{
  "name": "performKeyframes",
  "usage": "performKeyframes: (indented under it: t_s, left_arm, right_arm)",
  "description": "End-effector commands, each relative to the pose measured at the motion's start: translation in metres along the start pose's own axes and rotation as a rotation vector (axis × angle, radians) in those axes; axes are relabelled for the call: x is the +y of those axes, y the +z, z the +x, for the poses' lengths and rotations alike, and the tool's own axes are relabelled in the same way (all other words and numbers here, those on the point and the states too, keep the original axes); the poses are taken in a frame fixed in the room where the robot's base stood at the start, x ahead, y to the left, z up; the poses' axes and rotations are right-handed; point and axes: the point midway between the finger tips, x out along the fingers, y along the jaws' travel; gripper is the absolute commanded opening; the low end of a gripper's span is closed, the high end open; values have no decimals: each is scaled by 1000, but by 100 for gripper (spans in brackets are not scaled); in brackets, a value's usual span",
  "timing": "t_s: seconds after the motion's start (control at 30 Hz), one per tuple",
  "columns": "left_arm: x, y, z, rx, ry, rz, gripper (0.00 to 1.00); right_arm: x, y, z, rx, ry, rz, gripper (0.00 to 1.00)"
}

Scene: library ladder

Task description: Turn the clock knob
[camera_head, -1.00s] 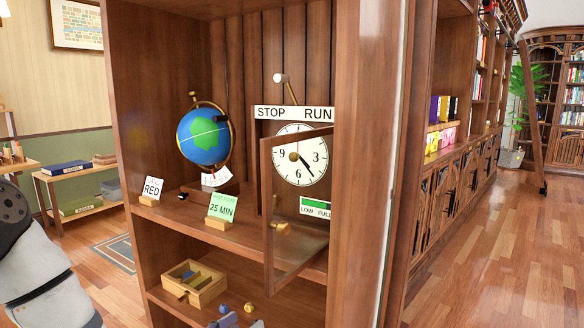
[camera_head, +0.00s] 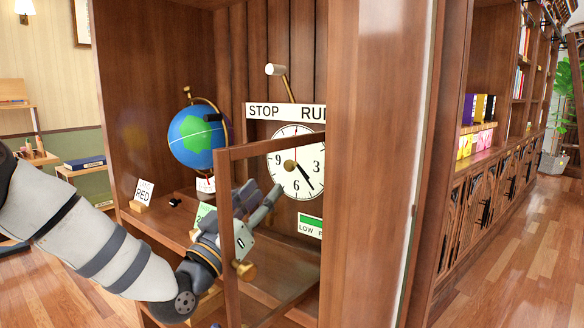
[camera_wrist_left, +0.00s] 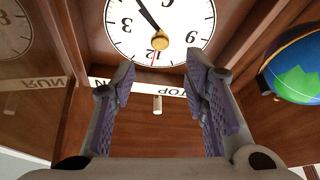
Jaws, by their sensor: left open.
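The white clock face (camera_head: 300,182) is in the shelf bay, with a round brass knob (camera_head: 290,166) at its centre. In the left wrist view, which is upside down, the knob (camera_wrist_left: 162,39) sits just beyond and between the fingertips. My left gripper (camera_head: 258,198) is open and empty, pointing at the clock from below left, apart from the knob. My right gripper is not in view.
The wooden-framed glass door (camera_head: 229,240) stands open in front of the clock, close to my left gripper. A blue-green globe (camera_head: 197,136) stands left of the clock. A RED card (camera_head: 143,191) stands on the shelf (camera_head: 160,225). A lever (camera_head: 276,71) sits above the STOP/RUN sign.

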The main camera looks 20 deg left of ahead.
Motion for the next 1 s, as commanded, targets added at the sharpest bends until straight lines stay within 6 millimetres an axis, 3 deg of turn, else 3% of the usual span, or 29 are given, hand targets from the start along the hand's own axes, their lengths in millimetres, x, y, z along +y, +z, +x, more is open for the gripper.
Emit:
performKeyframes:
  t_s: [0.2,0.33,0.5,0.73,0.9,1.0]
  left_arm:
    - [0,3,56,-1,1,2,41]
    - [0,3,80,-2,0,1,41]
    - [0,2,94,-4,-1,-1,41]
    - [0,1,95,-3,0,-1,41]
    - [0,1,95,-3,0,-1,2]
    - [0,1,95,-3,0,-1,0]
  right_arm:
    - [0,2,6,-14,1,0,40]
    - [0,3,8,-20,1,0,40]
    - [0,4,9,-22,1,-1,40]
    - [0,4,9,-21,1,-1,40]
    - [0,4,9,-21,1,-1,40]
    - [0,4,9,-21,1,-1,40]
